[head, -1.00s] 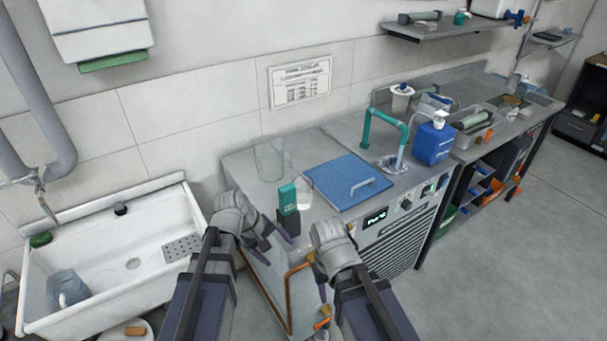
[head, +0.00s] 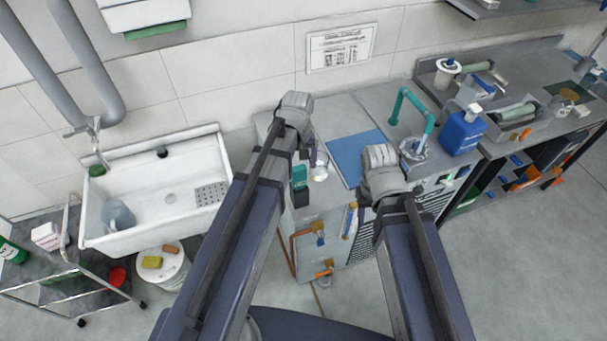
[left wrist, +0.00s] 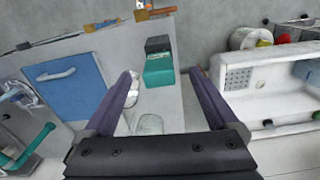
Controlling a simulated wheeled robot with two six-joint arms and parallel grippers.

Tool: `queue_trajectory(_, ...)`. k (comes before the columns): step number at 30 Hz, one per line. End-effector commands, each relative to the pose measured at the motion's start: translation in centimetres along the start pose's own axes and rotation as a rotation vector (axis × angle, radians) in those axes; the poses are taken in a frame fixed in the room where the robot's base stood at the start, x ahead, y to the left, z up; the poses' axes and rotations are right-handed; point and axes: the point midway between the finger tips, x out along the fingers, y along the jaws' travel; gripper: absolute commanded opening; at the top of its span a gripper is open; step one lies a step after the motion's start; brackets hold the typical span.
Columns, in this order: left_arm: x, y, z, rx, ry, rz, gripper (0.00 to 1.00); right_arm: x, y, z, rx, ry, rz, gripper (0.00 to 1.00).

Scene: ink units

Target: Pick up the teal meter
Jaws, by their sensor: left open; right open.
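The teal meter (head: 299,177) stands on the grey counter in the head view, a small teal block with a dark lower part. It also shows in the left wrist view (left wrist: 159,71), ahead of the fingertips and between their lines. My left gripper (head: 308,152) is open and empty, reaching over the counter just behind the meter; in the left wrist view its two fingers (left wrist: 163,85) are spread apart.
A blue lid (head: 352,152) lies on the counter, with a teal tap (head: 427,124) and blue bottle (head: 461,133) to its right. A white sink (head: 140,205) is left of the counter. A trolley (head: 50,268) stands at lower left.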

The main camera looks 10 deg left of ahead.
Motion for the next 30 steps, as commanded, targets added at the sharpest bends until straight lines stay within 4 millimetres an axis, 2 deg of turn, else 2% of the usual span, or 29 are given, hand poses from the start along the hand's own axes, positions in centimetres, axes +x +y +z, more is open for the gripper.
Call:
queue_trajectory(3, 0.1, 0.5, -0.7, -0.052, -0.006, -0.003, 0.93, 0.1, 0.0, 0.0, 0.000, 0.000, 0.000, 0.50)
queue_trajectory(11, 0.2, 0.6, -0.8, -0.079, -0.009, -0.004, 0.93, 0.2, 0.0, 0.0, 0.000, 0.000, 0.000, 0.50)
queue_trajectory(21, 2.9, 0.6, -0.8, -0.078, -0.009, -0.004, 0.93, 2.8, -0.3, -0.2, -0.006, 0.000, 0.001, 0.50)
queue_trajectory(26, 2.7, 0.6, -0.8, -0.078, -0.008, -0.003, 0.93, 2.7, -0.2, -0.1, -0.006, 0.000, 0.001, 0.50)
queue_trajectory(30, 3.4, 0.6, -0.9, -0.078, -0.008, -0.003, 0.93, 3.4, -0.3, -0.2, -0.007, 0.000, 0.001, 0.50)
